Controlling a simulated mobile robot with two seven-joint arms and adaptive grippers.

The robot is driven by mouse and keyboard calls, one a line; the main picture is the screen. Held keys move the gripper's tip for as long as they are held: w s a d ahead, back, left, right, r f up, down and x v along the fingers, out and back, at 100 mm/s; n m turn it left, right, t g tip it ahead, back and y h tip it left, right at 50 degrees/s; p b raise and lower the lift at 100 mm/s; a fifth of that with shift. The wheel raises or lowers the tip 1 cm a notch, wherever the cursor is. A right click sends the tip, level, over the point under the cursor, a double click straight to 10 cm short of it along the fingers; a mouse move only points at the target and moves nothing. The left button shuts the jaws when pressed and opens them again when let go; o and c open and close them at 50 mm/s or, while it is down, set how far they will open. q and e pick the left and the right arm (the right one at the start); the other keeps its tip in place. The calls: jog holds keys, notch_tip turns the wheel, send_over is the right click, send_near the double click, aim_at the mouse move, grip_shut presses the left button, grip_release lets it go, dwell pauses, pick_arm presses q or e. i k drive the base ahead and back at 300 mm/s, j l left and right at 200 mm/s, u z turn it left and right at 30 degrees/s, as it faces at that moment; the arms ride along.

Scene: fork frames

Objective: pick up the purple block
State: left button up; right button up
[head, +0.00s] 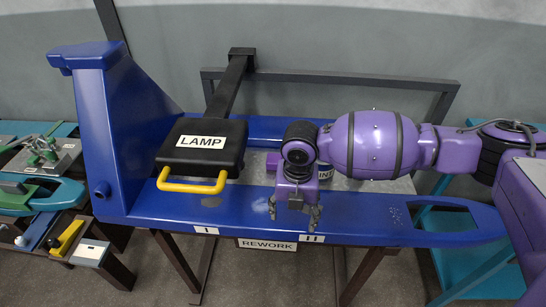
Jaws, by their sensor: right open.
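A small purple patch (272,161) shows just left of my right wrist, on the bench behind its blue front rail. It may be the purple block; the wrist hides part of it and its full shape cannot be told. My left gripper is out of view.
A black lamp (201,143) with a yellow handle (192,187) overhangs the bench left of my gripper. A tall blue upright (115,130) stands at the left end. A rework sign (267,245) hangs in front.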

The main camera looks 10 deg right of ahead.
aim_at(272, 159)
jog(key=i, duration=0.9)
